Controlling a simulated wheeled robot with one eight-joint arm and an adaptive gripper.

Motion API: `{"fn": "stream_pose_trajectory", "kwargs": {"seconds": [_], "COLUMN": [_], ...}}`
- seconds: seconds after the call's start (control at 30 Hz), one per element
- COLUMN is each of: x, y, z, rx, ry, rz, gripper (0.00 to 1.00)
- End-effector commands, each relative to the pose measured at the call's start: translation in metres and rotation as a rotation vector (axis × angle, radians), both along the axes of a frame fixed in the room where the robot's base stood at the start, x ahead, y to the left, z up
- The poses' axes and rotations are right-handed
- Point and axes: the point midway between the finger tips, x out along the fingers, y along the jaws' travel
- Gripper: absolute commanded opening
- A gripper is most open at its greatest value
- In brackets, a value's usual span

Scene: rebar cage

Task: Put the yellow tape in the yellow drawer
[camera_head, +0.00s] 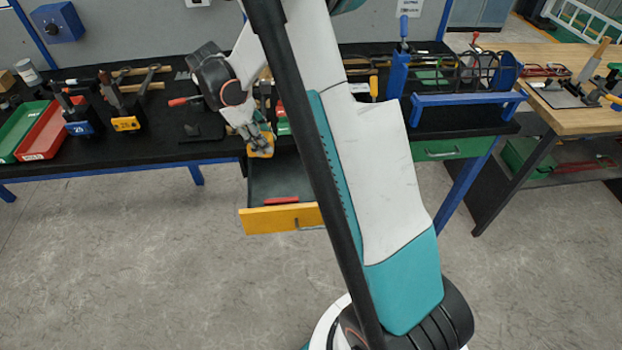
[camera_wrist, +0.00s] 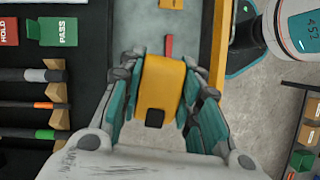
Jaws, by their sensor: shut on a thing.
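The yellow tape (camera_wrist: 163,82) is held between the teal-padded fingers of my gripper (camera_wrist: 160,90), with a black patch on its near side. In the head view, the tape (camera_head: 261,151) is in my gripper (camera_head: 256,141), over the back part of the open drawer. The yellow drawer (camera_head: 272,219) is pulled out under the black table, and its yellow front also shows in the wrist view (camera_wrist: 218,45). A red object (camera_head: 281,201) lies on its dark floor. My arm hides the drawer's right part in the head view.
The black table (camera_head: 35,166) carries clamps, trays and tools. A red tray (camera_head: 45,132) is at left, and a blue frame (camera_head: 465,101) at right. Green PASS (camera_wrist: 58,32) and red HOLD (camera_wrist: 9,31) blocks lie left of my gripper. A shut green drawer (camera_head: 440,151) is to the right.

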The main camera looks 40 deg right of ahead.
Motion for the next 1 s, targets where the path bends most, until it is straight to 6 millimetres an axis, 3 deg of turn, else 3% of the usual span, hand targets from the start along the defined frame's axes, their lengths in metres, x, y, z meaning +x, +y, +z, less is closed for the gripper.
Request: {"fn": "stream_pose_trajectory", "kwargs": {"seconds": [0.1,0.27,0.8,1.0], "x": [0.001,0.002,0.002,0.002], "y": [-0.018,-0.027,-0.027,-0.027], "z": [0.008,0.005,-0.12,-0.143], "rx": [0.0,0.001,0.002,0.002], "ry": [0.001,0.001,0.001,0.001], "rz": [0.1,0.161,0.163,0.163], "gripper": [0.0,0.0,0.0,0.0]}}
